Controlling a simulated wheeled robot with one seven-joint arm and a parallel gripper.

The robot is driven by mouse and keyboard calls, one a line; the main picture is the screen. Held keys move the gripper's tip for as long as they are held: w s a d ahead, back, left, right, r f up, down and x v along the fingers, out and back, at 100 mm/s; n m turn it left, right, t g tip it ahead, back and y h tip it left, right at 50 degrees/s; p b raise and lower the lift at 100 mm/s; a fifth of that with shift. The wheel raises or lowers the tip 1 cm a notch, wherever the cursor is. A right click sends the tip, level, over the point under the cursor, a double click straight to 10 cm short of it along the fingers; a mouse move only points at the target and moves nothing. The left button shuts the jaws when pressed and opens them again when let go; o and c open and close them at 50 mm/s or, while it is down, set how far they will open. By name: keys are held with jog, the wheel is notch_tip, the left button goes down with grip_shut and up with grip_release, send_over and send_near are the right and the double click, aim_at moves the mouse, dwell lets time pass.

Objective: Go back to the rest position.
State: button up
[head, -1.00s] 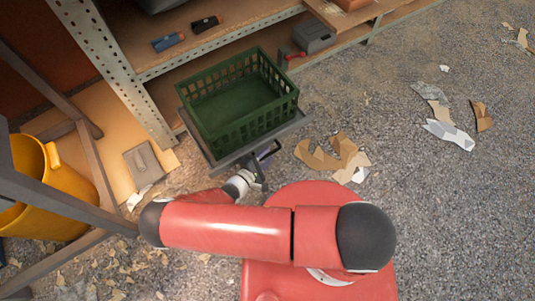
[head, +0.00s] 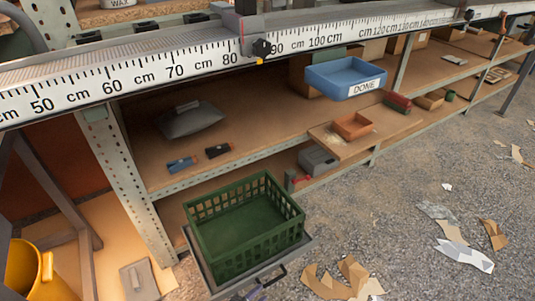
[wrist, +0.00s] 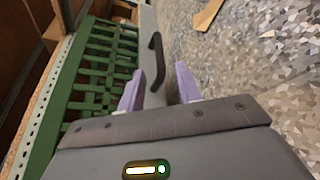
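In the head view a bit of my gripper (head: 254,291) shows at the bottom edge, by the tray's handle. The green slatted crate (head: 245,225) stands on the grey pull-out tray (head: 297,249). The crate looks empty.
A long measuring fence (head: 150,72) with a grey stop block crosses above the shelves. A blue DONE bin (head: 345,78), an orange tray (head: 352,126) and a grey box (head: 317,159) are on the shelving. A yellow bucket (head: 40,272) stands left. Cardboard scraps (head: 345,280) lie on the gravel.

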jog(key=w+d+r+m+g+y, duration=0.25)
jog(key=r+m+g, duration=0.35)
jog(key=r, duration=0.9)
jog(key=w+d+r+m+g+y, duration=0.15)
jog(key=d+r+m+g, duration=0.35)
jog(key=r, duration=1)
jog(key=s+d+r+m+t+y, duration=0.2)
jog(key=s+d+r, duration=0.3)
jog(key=r, duration=0.5)
jog(key=s+d+r+m+t+y, duration=0.2)
jog(key=s+d+r, duration=0.4)
jog(key=r, duration=0.5)
jog(key=shift+d+r+m+y+p, duration=0.15)
jog(key=shift+d+m+y+p, duration=0.15)
jog(key=shift+d+m+y, duration=0.55)
